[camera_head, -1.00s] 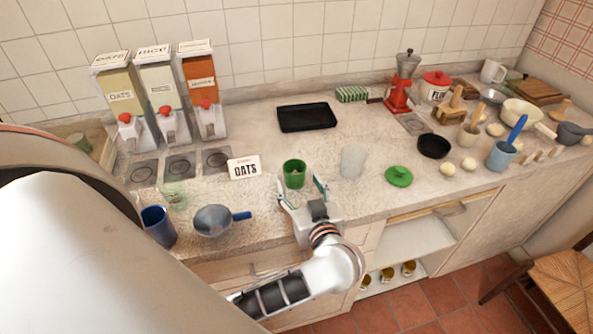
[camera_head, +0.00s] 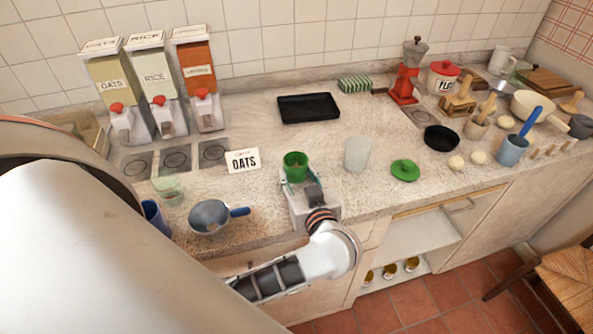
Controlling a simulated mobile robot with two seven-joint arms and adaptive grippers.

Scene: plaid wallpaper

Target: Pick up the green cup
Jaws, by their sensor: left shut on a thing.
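The green cup (camera_head: 295,162) stands upright near the front of the counter, in front of the OATS card. My left gripper (camera_head: 298,181) is at the cup from the front edge side, its fingers around the cup's sides and shut on it. The fingertips are partly hidden by the cup and the gripper body. I cannot tell whether the cup's base is clear of the counter. My right gripper is not in view.
A frosted glass (camera_head: 357,154) stands close right of the cup, with a green lid (camera_head: 404,170) beyond. A blue-handled saucepan (camera_head: 210,217) and small clear glass (camera_head: 169,190) are left. The OATS card (camera_head: 243,160) is behind left. A black tray (camera_head: 308,108) lies behind.

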